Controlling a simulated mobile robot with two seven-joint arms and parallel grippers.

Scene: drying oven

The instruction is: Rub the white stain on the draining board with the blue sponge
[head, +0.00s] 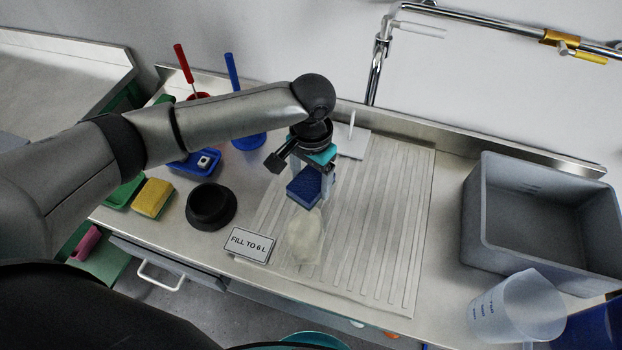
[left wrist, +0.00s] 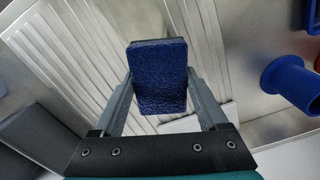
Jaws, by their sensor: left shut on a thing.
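The blue sponge (head: 304,188) is held in my left gripper (head: 311,186), which is shut on it. In the left wrist view the sponge (left wrist: 158,76) sits between the two fingers (left wrist: 158,90). The white stain (head: 304,236) is a pale patch on the left part of the ribbed draining board (head: 385,225). In the head view the sponge appears just behind the stain, over the board; whether it touches the board is unclear. My right gripper is not in view.
A "FILL TO 6 L" sign (head: 249,245) stands by the stain's left. A black ring-shaped holder (head: 211,206), a yellow sponge (head: 153,198) and a blue tray (head: 190,166) are further left. A grey tub (head: 480,215) and a clear jug (head: 517,306) are right. The board's right half is clear.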

